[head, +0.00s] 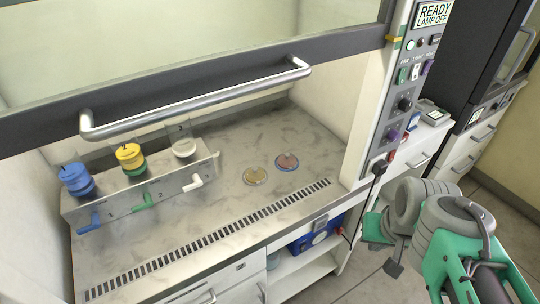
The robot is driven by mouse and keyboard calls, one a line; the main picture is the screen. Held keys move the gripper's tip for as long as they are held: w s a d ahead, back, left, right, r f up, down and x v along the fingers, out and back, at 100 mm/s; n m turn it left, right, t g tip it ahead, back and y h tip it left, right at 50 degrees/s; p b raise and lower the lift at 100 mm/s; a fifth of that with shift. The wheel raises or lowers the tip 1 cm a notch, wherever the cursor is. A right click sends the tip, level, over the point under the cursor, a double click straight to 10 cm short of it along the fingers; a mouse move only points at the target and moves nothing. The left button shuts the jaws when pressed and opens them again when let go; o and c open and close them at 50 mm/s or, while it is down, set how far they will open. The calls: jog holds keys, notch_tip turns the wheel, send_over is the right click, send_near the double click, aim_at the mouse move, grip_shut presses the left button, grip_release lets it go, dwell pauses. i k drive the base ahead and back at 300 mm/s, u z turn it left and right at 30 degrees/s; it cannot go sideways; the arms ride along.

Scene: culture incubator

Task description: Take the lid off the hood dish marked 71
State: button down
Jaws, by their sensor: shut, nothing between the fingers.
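Two small round dishes lie apart on the hood's marbled work surface (235,205). The left dish (255,175) has a yellowish rim and pale brown contents. The right dish (287,162) has a blue rim and reddish contents. Any number on them is too small to read, so I cannot tell which is 71, nor see clearly whether each has a lid. My gripper (393,268) appears as a small dark end below my folded arm at the lower right. It is shut and empty, outside the hood and far from both dishes.
A metal rack (140,195) with coloured taps holds blue, yellow and white-topped bottles at the left. The raised sash with its bar handle (200,98) crosses above. A slotted grille (215,235) runs along the front. The control panel post (385,125) stands at the right.

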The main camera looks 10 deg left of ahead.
aim_at(254, 172)
jog(key=u, duration=3.05)
jog(key=k, duration=0.8)
jog(key=z, duration=0.7)
jog(key=i, duration=0.5)
jog(key=u, duration=0.05)
